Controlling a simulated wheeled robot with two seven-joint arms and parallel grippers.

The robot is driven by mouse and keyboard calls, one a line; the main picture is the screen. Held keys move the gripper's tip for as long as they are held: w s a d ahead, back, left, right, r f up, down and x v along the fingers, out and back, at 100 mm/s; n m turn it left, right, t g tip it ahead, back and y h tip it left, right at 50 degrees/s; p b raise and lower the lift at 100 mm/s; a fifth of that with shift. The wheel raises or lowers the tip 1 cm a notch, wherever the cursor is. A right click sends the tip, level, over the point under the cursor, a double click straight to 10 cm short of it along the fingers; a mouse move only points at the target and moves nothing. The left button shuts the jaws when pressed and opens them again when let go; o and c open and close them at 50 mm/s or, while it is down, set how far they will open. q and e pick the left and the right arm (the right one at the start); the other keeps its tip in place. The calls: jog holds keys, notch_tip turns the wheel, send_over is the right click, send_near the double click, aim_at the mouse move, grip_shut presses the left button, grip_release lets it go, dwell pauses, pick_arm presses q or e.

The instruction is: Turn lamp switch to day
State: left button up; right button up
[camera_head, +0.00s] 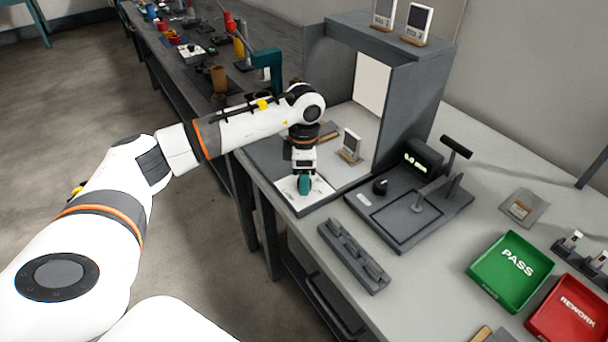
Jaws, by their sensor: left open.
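A white plate (292,190) with small dark marks lies at the front left of a grey booth (405,112). A teal piece (304,184) shows over the plate, directly under my left gripper (303,174). It looks like the lamp switch's knob, but the markings are too small to read, so its setting cannot be told. My left gripper points down and is open at the teal piece. The fingers are small and partly merge with it; I cannot tell whether they touch it. My right gripper is not in view.
A white device with a screen (350,147) stands in the booth. A dark fixture (410,205) and a grey slotted rack (352,256) are to the right. A green PASS tray (509,268) and red REWORK tray (572,308) lie at lower right.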

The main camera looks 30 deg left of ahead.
pick_arm(q)
notch_tip(320, 180, up, 12)
jog(key=shift+b, duration=0.35)
dwell(0.6)
